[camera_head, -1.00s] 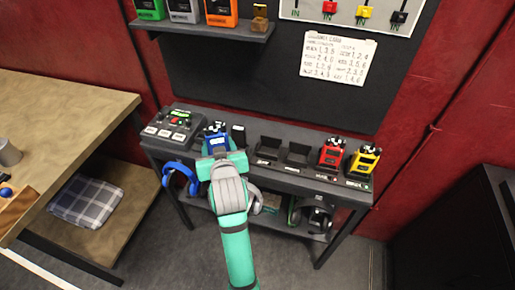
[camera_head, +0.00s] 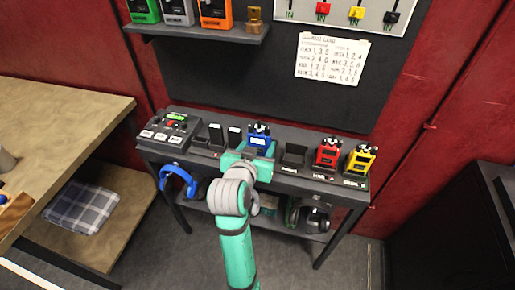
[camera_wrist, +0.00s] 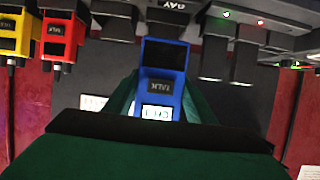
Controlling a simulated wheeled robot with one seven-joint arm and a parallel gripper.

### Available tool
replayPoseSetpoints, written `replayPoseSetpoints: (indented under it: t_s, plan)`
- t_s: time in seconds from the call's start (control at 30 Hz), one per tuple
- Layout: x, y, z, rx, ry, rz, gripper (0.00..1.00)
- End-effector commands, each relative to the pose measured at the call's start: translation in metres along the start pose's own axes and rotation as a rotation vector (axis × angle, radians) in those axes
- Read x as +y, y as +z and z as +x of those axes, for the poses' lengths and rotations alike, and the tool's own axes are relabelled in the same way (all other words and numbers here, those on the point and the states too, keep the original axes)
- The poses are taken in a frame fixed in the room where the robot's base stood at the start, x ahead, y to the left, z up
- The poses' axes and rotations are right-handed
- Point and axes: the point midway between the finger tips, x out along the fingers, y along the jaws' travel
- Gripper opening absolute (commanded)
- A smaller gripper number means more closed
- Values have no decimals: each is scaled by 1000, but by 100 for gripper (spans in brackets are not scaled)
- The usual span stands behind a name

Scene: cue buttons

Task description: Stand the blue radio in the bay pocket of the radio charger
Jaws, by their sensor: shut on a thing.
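The blue radio (camera_head: 259,137) is upright in my gripper (camera_head: 250,160) at the back table. It also shows between the green fingers in the wrist view (camera_wrist: 163,88). My gripper is shut on it. The radio charger's bay pocket (camera_wrist: 172,14), labelled BAY, is right by the radio's far end in the wrist view. In the head view my gripper and the radio hide that pocket. I cannot tell whether the radio's base is inside the pocket or just above it.
An empty black pocket (camera_head: 293,157) is just right of my gripper, then the red radio (camera_head: 327,155) and yellow radio (camera_head: 360,161). Dark upright units (camera_head: 216,135) and a control box (camera_head: 170,130) stand to the left. A shelf (camera_head: 200,38) hangs above. Blue headphones (camera_head: 178,178) hang at the table's front.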

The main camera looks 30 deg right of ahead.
Motion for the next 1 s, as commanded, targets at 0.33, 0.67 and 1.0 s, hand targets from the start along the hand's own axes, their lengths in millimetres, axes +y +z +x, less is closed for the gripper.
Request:
replayPoseSetpoints:
  t_s: [0.33,0.67,1.0]
  plan:
    - [0,-9,19,2,0,1,23]
    - [0,-16,38,1,0,0,23]
    - [0,-21,57,0,0,0,23]
